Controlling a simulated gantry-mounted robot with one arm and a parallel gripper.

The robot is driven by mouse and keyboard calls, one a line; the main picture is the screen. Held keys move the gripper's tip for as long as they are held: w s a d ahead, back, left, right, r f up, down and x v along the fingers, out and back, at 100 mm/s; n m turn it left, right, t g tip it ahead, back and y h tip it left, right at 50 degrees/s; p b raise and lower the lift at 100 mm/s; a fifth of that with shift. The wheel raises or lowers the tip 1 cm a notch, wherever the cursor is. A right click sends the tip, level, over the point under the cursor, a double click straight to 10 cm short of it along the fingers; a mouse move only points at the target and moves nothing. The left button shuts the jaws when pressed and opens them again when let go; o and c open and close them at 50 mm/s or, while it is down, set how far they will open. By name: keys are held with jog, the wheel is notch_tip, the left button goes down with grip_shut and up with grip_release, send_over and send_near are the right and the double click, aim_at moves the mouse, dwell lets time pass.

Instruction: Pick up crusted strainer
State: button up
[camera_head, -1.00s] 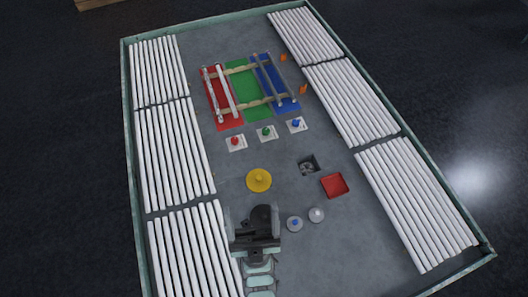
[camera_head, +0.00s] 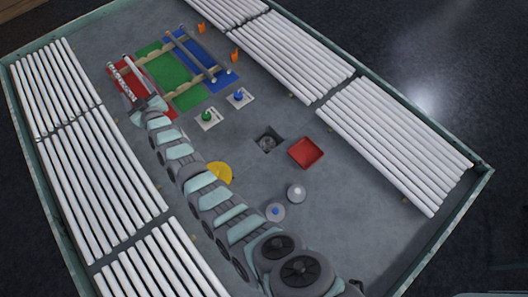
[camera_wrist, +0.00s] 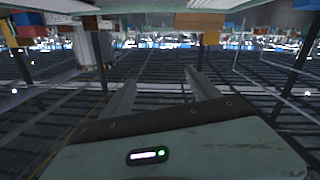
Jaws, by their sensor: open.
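A dark round grate-like piece (camera_head: 267,143) sits in a square recess in the grey table, left of the red tray (camera_head: 313,151). It looks like the strainer, but crust is too small to make out. Two small grey discs, one with a blue knob (camera_head: 275,211) and one with a pale knob (camera_head: 296,192), lie in front of the tray. My gripper (camera_head: 124,88) is at the far left, over the red mat, well away from the recess. In the wrist view its two fingers (camera_wrist: 160,94) are apart with nothing between them.
White tubes (camera_head: 290,52) lie in rows along both sides. Rails (camera_head: 198,55) stand over the red, green and blue mats. Green (camera_head: 206,115) and blue (camera_head: 239,95) buttons stand before them. My arm partly covers a yellow disc (camera_head: 221,171). Table around the recess is clear.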

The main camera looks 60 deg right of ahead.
jog(key=d+f+n+g+y+b, duration=0.2)
jog(key=d+f+b, duration=0.2)
jog(key=d+f, duration=0.3)
jog(key=n+g+y+b, duration=0.45)
jog(key=g+b, duration=0.55)
jog(key=b, duration=0.4)
send_over(268, 141)
jog(key=w, duration=1.4)
jog(key=f, duration=1.4)
jog(key=shift+w+a, duration=0.1)
jog(key=shift+w, duration=0.1)
jog(key=s+g, duration=0.1)
jog(key=s, duration=0.3)
jog(key=s+f+g+y+b, duration=0.1)
jog(key=s, duration=0.4)
jog(key=s+g+b, duration=0.1)
jog(key=s, duration=0.4)
jog(key=shift+s+f+n+g, duration=0.2)
jog(key=shift+n+g, duration=0.1)
jog(key=shift+n, duration=0.05)
jog(key=shift+s+f+b, duration=0.15)
jog(key=shift+f+b, duration=0.15)
jog(key=shift+b, duration=0.05)
jog(key=f+b, duration=0.4)
jog(key=f, duration=0.6)
jog(key=shift+w, duration=0.2)
jog(key=shift+d+r, duration=0.1)
jog(key=shift+d, duration=0.1)
jog(key=shift+c, duration=0.5)
jog(key=c, duration=0.9)
